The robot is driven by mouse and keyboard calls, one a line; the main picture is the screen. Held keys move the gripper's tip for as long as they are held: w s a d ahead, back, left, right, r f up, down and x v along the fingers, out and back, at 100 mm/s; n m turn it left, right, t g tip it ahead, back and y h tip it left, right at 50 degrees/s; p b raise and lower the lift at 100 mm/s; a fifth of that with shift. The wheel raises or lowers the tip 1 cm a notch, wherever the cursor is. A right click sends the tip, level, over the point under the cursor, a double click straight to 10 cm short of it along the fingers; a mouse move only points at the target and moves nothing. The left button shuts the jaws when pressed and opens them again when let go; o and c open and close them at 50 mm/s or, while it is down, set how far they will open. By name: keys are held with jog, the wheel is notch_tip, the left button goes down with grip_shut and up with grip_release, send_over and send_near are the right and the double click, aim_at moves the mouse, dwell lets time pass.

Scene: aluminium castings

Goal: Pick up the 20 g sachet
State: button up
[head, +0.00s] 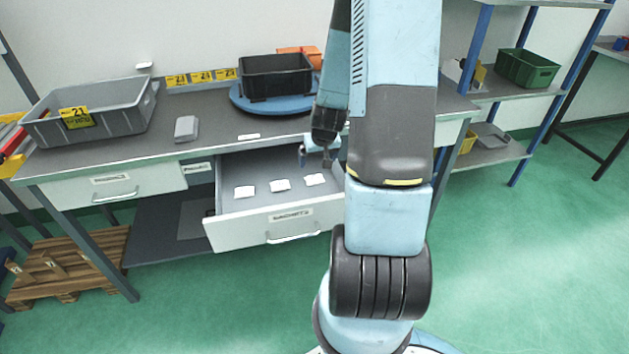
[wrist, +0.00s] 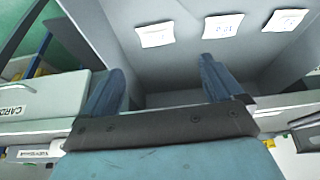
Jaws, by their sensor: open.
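Three small white sachets lie flat in a row in the open drawer (head: 270,221), which is labelled SACHETS: a left one (head: 244,192), a middle one (head: 280,185) and a right one (head: 315,180). The wrist view shows all three too, at the left (wrist: 155,34), middle (wrist: 222,25) and right (wrist: 285,20). They carry small print that I cannot read surely, so I cannot tell which is 20 g. My gripper (head: 316,157) is above the drawer's back right part. In the wrist view its fingers (wrist: 163,82) are apart with nothing between them.
The drawer's walls stand around the sachets. On the bench above are a grey bin (head: 95,120), a small grey object (head: 186,128) and a black crate (head: 276,76) on a blue turntable (head: 240,100). A closed drawer (head: 118,184) is at the left.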

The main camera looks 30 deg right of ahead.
send_over(315, 178)
jog(key=s+a, duration=0.1)
jog(key=s, duration=0.1)
notch_tip(315, 178, down, 6)
jog(key=shift+s+d+x, duration=0.1)
jog(key=shift+s+x, duration=0.05)
jog(key=shift+x, duration=0.7)
jog(key=shift+s+d+x, duration=0.1)
jog(key=shift+x, duration=1.75)
jog(key=shift+c, duration=0.4)
jog(key=c, duration=1)
jog(key=shift+c, duration=0.2)
